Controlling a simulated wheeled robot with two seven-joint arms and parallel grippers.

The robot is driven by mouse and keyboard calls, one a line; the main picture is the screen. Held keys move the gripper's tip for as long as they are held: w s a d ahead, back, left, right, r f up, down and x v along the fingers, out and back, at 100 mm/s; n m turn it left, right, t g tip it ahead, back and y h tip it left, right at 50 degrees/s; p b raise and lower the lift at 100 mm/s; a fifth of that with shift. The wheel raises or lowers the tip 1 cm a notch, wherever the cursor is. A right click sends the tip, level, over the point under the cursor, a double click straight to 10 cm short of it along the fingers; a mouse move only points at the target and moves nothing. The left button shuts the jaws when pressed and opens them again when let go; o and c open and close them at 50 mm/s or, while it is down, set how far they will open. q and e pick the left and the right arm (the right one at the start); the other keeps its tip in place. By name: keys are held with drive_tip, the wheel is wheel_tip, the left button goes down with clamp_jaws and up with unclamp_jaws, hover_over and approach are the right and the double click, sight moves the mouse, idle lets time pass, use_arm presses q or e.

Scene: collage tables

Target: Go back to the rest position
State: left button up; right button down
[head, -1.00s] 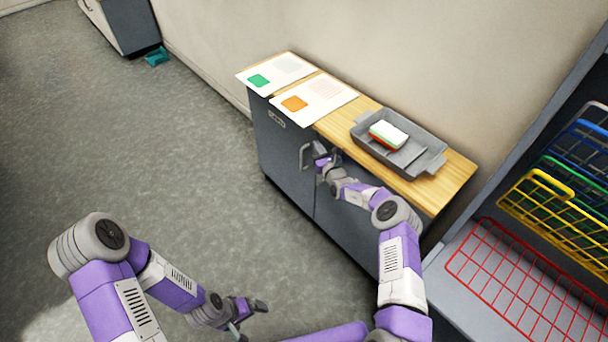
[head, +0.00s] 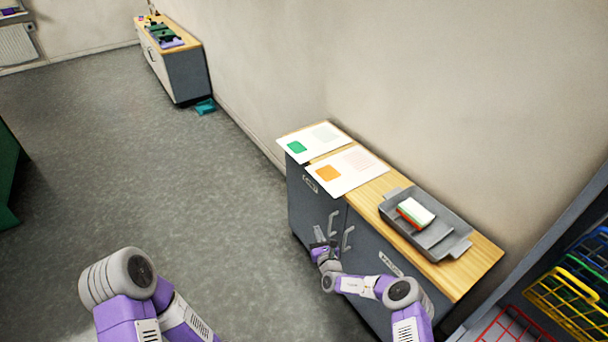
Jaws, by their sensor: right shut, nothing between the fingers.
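My right gripper (head: 321,243) is shut and empty. In the head view it is in front of the grey cabinet (head: 296,200), close to the door handles (head: 347,238); I cannot tell whether it touches them. My left arm comes in at the lower left, but its gripper is out of the frame.
On the cabinet's wooden top lie a sheet with a green square (head: 297,147), a sheet with an orange square (head: 328,173) and a grey tray (head: 463,246) holding a stacked block (head: 416,212). Coloured wire baskets (head: 568,293) stand at the right.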

drive_tip(key=s+a+n+g+y, duration=0.4)
drive_tip(key=s+a+n+y, duration=0.25)
drive_tip(key=a, duration=0.35)
drive_tip(key=s+a+f+n+g+y, duration=0.1)
drive_tip(key=s+a+f+n+g, duration=0.15)
drive_tip(key=s+n+g, duration=0.35)
drive_tip(key=s+a+f+n+g+y, duration=0.1)
drive_tip(key=s+a+n+g+y, duration=0.2)
drive_tip(key=s, duration=0.5)
drive_tip(key=s+d+f+n+g+h, duration=0.2)
drive_tip(key=s+n+g, duration=0.1)
drive_tip(key=s, duration=0.3)
drive_tip(key=s+d+f+n+g+h, duration=0.1)
drive_tip(key=s+n+g+h, duration=0.2)
drive_tip(key=s, duration=0.4)
drive_tip(key=s+d+r+n+t+h, duration=0.1)
drive_tip(key=s+d+n+h, duration=0.3)
drive_tip(key=s+d+n, duration=0.6)
drive_tip(key=shift+s+d+r+t, duration=0.2)
drive_tip(key=shift+r+t, duration=0.2)
drive_tip(key=shift+r, duration=0.5)
